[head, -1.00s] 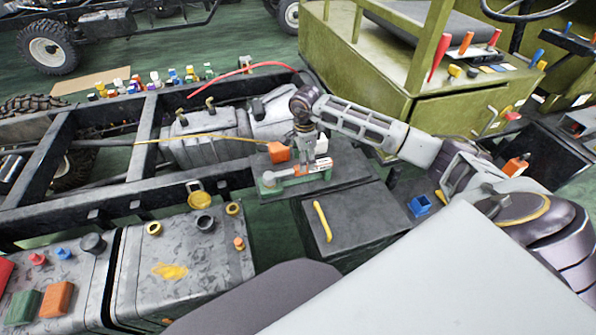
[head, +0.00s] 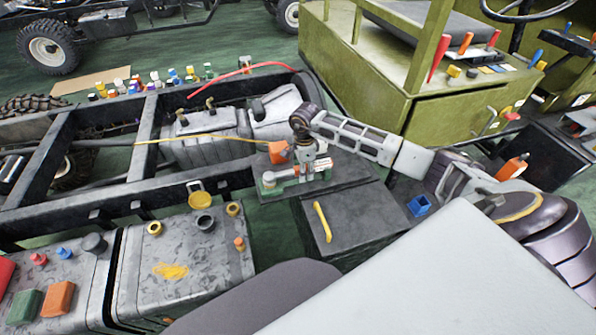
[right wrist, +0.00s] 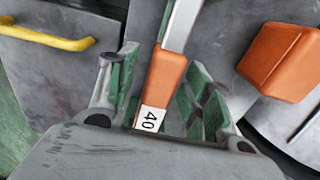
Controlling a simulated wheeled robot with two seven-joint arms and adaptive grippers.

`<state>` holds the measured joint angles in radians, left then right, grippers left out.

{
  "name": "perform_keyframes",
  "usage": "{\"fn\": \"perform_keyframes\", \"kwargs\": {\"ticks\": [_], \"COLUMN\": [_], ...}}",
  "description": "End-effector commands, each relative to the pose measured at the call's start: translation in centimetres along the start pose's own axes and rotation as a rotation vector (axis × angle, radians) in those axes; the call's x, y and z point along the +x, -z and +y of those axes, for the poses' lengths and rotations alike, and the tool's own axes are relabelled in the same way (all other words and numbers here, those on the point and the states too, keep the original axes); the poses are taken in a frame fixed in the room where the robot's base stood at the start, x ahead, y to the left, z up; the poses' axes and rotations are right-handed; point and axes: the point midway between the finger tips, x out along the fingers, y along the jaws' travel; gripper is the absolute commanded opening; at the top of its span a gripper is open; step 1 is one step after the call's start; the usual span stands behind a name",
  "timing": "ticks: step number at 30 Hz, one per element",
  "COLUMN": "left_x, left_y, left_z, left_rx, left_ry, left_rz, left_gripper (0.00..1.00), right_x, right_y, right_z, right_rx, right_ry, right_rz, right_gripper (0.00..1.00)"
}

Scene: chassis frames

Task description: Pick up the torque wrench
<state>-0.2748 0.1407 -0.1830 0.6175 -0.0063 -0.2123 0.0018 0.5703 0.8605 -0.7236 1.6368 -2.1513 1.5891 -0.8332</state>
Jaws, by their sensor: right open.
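The torque wrench (head: 284,177) lies on the dark top beside the chassis rail in the head view. In the right wrist view its orange handle with a white "40" label (right wrist: 153,118) and metal shaft run between the green-padded fingers. My right gripper (right wrist: 160,90) is open, with one finger on each side of the handle and a visible gap to each. In the head view the right gripper (head: 307,168) reaches down over the wrench and hides part of it. My left gripper is not in view.
An orange block (head: 278,152) stands close behind the wrench, and shows in the right wrist view (right wrist: 280,60). A yellow handle (head: 323,222) is on the dark box in front. The chassis rail (head: 120,200) runs left.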

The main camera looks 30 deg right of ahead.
Motion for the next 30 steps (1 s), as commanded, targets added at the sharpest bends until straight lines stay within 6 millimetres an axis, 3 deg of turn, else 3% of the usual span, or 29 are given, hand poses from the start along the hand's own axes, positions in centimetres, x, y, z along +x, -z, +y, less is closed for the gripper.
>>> {"fn": "perform_keyframes", "kwargs": {"ticks": [14, 26, 30], "left_x": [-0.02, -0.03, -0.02], "left_y": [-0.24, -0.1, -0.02], "left_z": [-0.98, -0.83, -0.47], "left_rx": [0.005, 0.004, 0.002], "left_ry": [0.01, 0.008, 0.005], "left_rz": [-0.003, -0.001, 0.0], "left_gripper": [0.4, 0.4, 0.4], "right_x": [0.13, 0.12, 0.01], "right_y": [0.02, 0.03, 0.01], "right_z": [0.0, -0.01, -0.08], "right_rx": [0.0, 0.0, 0.0], "right_ry": [0.001, 0.001, 0.003], "right_rz": [0.0, 0.001, -0.001], "right_gripper": [0.5, 0.0, 0.0]}}
